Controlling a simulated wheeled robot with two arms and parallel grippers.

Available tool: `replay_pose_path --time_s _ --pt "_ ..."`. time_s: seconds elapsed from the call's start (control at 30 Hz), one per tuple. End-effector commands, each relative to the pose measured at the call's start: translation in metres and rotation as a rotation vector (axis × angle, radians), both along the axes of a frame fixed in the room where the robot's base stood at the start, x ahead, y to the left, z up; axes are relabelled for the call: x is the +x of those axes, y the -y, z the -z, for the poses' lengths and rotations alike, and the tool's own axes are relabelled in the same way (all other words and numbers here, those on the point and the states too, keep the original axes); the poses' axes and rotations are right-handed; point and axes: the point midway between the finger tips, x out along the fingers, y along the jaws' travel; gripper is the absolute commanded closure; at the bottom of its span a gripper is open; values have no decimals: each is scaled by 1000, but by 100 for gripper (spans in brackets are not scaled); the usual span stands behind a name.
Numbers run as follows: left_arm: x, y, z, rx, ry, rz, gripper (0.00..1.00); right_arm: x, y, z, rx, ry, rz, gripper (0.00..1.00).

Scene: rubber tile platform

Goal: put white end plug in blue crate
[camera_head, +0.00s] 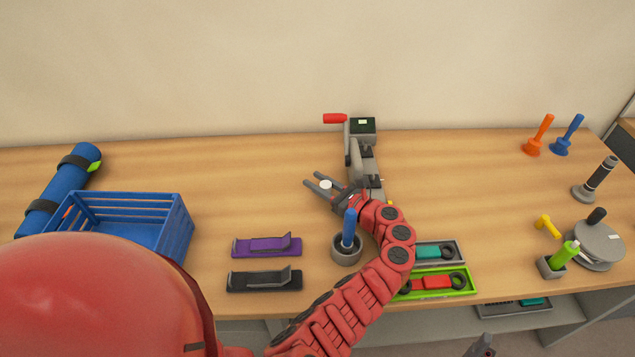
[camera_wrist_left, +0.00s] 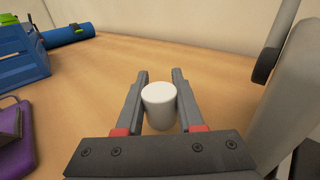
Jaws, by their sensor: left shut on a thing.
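The white end plug (camera_head: 326,184) is a small white cylinder between the fingers of my left gripper (camera_head: 313,179), above the middle of the table. In the left wrist view the plug (camera_wrist_left: 159,106) sits upright between the two grey fingers (camera_wrist_left: 159,75), which are shut on it. The blue crate (camera_head: 178,232) is a slatted box at the left of the table, to the left of my left gripper. My red body hides its near left part. The crate also shows at the left edge of the left wrist view (camera_wrist_left: 22,66). Only a bit of my right gripper (camera_head: 481,347) shows at the bottom edge.
A grey crank device (camera_head: 362,150) stands right beside my left gripper. A blue stick in a grey cup (camera_head: 346,252) is just in front. Purple (camera_head: 267,246) and black (camera_head: 264,280) holders lie between crate and cup. A blue roll (camera_head: 62,190) lies behind the crate.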

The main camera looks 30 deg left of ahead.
Motion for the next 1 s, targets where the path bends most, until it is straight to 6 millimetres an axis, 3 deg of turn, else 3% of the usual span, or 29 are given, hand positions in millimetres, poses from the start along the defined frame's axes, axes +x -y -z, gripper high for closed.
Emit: replay_pose_path --time_s 0.6,0.63,0.7,0.8,1.0 --pt "0 1 13 -2 -2 3 100 0 0 2 0 0 0 0" --pt "0 1 13 -2 -2 3 60 0 0 2 0 0 0 0" --pt "0 1 14 -3 -5 3 47 0 0 2 0 0 0 0" --pt "-1 1 15 -3 -7 2 33 0 0 2 0 0 0 0" --pt "-1 1 17 -4 -10 1 33 0 0 3 0 0 0 0"
